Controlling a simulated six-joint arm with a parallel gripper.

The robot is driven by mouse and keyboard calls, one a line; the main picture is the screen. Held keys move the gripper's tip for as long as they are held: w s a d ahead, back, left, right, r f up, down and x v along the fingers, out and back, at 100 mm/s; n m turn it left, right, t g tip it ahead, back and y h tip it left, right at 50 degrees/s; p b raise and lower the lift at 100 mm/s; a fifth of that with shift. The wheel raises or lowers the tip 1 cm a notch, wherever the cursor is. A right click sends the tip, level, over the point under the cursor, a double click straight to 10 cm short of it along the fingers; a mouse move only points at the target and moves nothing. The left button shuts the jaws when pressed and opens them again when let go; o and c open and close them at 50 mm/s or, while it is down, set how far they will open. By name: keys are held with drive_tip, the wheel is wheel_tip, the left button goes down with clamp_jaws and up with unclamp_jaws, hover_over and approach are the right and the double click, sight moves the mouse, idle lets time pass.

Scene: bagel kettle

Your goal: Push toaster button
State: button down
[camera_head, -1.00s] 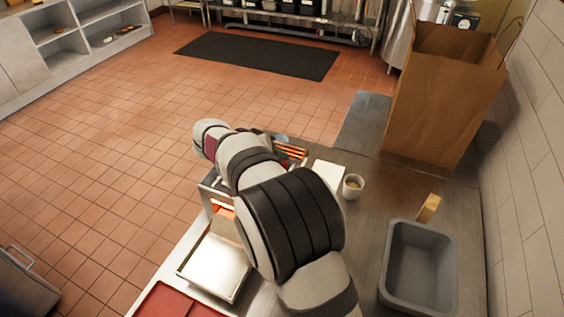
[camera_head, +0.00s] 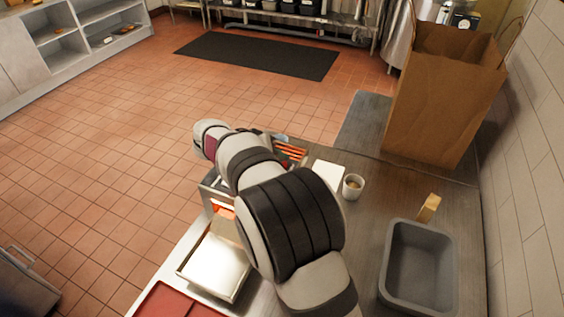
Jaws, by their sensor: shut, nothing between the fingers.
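The toaster (camera_head: 206,191) is a metal box largely hidden behind my arm. An orange glow shows in its front opening, and orange-red bars (camera_head: 291,151) show at its far right side. A pale metal tray (camera_head: 214,266) sticks out at its front. The toaster button cannot be made out. My arm reaches over the toaster, and its links cover most of the toaster's top. My gripper is hidden behind these links, so its distance from the button cannot be seen.
A red tray (camera_head: 178,302) lies at the counter's near left. The counter (camera_head: 375,215) has bare room between the cup and bin.

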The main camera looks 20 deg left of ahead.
drive_tip(key=shift+f, duration=0.45)
drive_tip(key=shift+r, duration=0.45)
wheel_tip(320, 180, up, 6)
idle(0.4)
idle(0.7)
